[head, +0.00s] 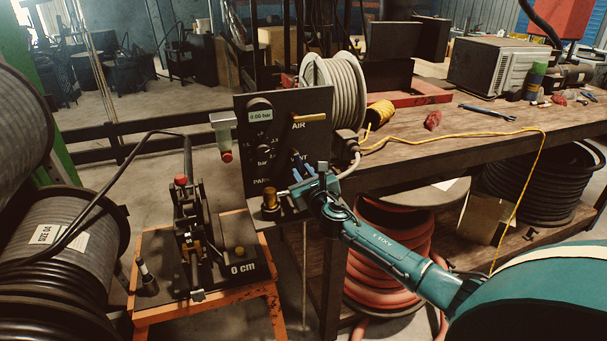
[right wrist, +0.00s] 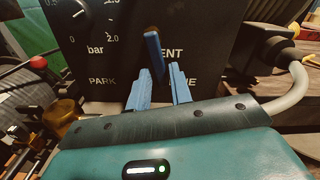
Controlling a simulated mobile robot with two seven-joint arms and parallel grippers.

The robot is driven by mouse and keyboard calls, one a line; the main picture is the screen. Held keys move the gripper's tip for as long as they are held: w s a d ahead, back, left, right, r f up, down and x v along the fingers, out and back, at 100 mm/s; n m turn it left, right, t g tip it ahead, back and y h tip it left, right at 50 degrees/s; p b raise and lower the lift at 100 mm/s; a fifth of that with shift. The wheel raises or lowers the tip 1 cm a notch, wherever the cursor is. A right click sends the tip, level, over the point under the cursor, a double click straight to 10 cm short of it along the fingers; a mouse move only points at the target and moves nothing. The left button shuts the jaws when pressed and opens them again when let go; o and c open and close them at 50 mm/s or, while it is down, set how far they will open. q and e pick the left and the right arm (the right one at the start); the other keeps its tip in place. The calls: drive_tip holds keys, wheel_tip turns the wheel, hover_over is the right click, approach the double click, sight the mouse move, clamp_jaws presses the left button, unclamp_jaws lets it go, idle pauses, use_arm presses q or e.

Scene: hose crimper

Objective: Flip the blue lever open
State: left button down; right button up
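The blue lever (right wrist: 153,52) is on the dark control panel (head: 285,110), by lettering that reads in part "ENT". It has a brown end and leans slightly left in the right wrist view. My right gripper (right wrist: 159,80) is in front of the panel with its two blue fingers apart. The lever shows between and beyond the fingertips; I cannot tell whether they touch it. In the head view my right gripper (head: 304,163) hides most of the lever's surroundings. My left gripper is not in view.
A brass fitting (head: 270,200) stands just left of my right gripper. The crimper (head: 190,225) sits on an orange stand to the left. A grey cable and plug (right wrist: 270,58) are right of the fingers. The wooden bench (head: 460,140) lies to the right.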

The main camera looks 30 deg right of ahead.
clamp_jaws()
drive_tip(key=shift+w+a+m, duration=0.1)
drive_tip(key=shift+a+m, duration=0.15)
drive_tip(key=shift+m, duration=0.5)
drive_tip(key=shift+a+m, duration=0.25)
drive_tip(key=shift+m, duration=0.5)
drive_tip(key=shift+o, duration=1.9)
unclamp_jaws()
drive_tip(key=v, duration=1.3)
drive_tip(key=shift+f, duration=0.1)
